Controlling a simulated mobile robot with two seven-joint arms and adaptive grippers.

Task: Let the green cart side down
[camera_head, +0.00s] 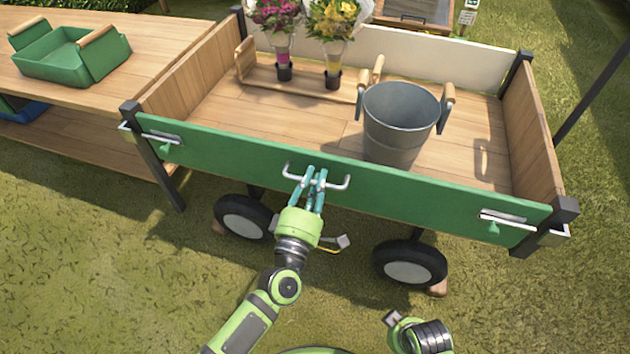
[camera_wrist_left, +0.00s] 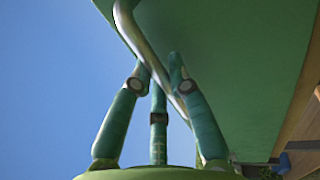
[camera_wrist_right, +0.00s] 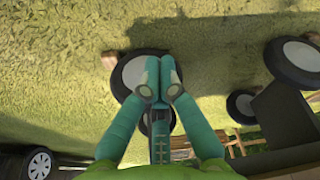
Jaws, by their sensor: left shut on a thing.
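The green cart side (camera_head: 240,157) stands upright along the near edge of the wooden cart. A metal handle (camera_head: 338,184) is on the middle of its outer face. A latch with a green tab sits at its left end (camera_head: 160,138) and another at its right end (camera_head: 502,218). My left gripper (camera_head: 317,175) is shut on the handle; the left wrist view shows the metal bar (camera_wrist_left: 138,38) between its fingers. My right gripper (camera_wrist_right: 160,75) is empty with its fingertips together, low in front of the cart; its arm shows at the bottom of the head view.
A grey metal bucket (camera_head: 398,125) with wooden handles stands in the cart behind the side. Two flower bouquets (camera_head: 275,20) stand in a wooden holder. A green tray (camera_head: 65,55) is on the wooden table (camera_head: 150,35) at left. Wheels (camera_head: 410,263) and open grass lie in front.

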